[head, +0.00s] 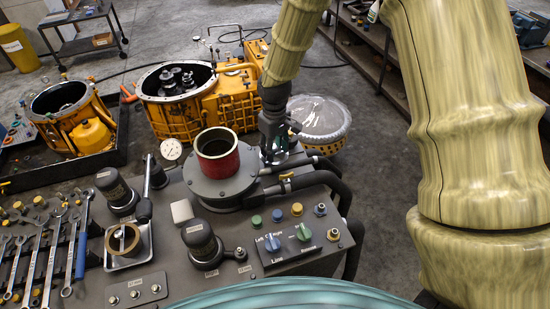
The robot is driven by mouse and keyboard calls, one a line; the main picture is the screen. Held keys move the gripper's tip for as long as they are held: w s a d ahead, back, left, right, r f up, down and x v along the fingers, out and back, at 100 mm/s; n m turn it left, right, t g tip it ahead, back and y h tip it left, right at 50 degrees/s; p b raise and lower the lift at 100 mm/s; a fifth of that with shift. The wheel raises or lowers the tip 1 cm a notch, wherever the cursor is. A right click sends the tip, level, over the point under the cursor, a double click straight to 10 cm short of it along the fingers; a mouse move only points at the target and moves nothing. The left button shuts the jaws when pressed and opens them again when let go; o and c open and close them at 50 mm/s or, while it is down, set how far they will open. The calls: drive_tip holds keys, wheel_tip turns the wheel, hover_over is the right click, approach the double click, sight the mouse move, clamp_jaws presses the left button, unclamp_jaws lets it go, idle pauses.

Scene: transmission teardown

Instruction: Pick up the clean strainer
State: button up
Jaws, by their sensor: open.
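My gripper (276,150) points down beside the right edge of a round grey flange on the workbench. It is dark, small in the picture and partly hidden by its own arm; I see nothing clearly held in it. A brass-coloured ring (122,239) sits in a small silver tray at the front left. I cannot tell for sure which thing is the clean strainer. Pale and teal parts show just beside the fingertips, too small to make out.
The workbench (185,285) carries wrenches (55,250), black knobbed housings (202,243), a gauge (171,149) and a button panel (290,236). Black hoses (318,180) run along its right. Orange transmission housings (190,115) and a round lidded drum (320,116) stand behind it.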

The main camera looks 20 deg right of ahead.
drive_tip(key=shift+w+f, duration=0.15)
drive_tip(key=shift+w, duration=0.05)
drive_tip(key=c, duration=0.9)
drive_tip(key=shift+s, duration=0.1)
clamp_jaws()
